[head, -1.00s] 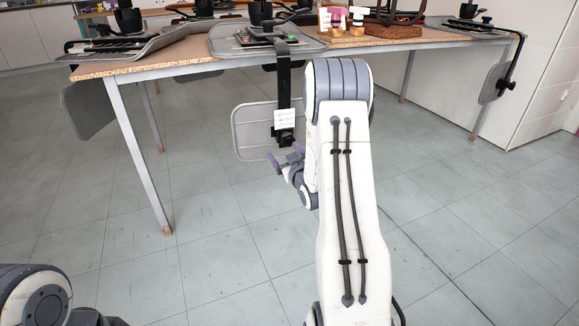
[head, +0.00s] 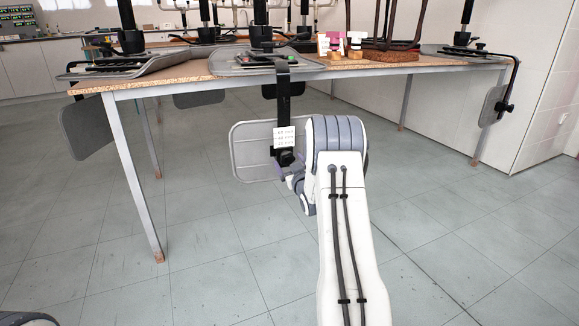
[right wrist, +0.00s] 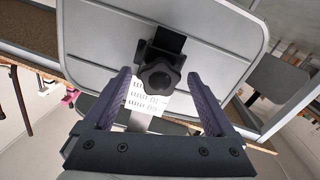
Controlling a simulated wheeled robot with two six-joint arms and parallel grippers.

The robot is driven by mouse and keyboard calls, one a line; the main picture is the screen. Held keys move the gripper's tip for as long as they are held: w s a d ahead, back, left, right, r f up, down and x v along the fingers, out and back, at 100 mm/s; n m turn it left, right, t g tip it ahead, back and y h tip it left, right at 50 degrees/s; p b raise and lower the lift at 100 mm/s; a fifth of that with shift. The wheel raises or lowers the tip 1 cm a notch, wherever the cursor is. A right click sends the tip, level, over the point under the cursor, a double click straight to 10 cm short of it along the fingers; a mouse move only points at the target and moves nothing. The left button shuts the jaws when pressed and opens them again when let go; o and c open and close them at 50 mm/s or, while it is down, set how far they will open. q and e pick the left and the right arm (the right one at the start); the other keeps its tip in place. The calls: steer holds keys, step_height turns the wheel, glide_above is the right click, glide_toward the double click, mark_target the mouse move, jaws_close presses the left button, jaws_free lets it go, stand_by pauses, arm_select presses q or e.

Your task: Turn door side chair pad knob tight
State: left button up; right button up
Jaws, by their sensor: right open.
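A grey chair pad (head: 250,152) hangs below the near table edge on a black bracket (head: 284,95), with a white label (head: 284,137) on it. Its dark lobed knob (head: 285,157) is at the lower end of the bracket. In the right wrist view the knob (right wrist: 160,78) faces me with a hole in its middle. My right gripper (head: 288,174) is open, close to the knob. In the right wrist view its two purple fingers (right wrist: 159,92) stand on either side of the knob's lower part, with gaps; contact is not visible. My left gripper is out of view.
Upturned chairs stand on the wood-edged table (head: 180,80). Another pad (head: 85,128) hangs at the left, and one with its own knob (head: 506,107) at the right. Pink-and-wood items (head: 340,46) and a brown frame (head: 390,50) are on the table. The floor in front is clear.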

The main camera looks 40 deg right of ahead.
steer(key=shift+w, duration=0.15)
steer(key=c, duration=1.4)
steer(key=shift+o, duration=0.2)
steer(key=shift+r, duration=0.1)
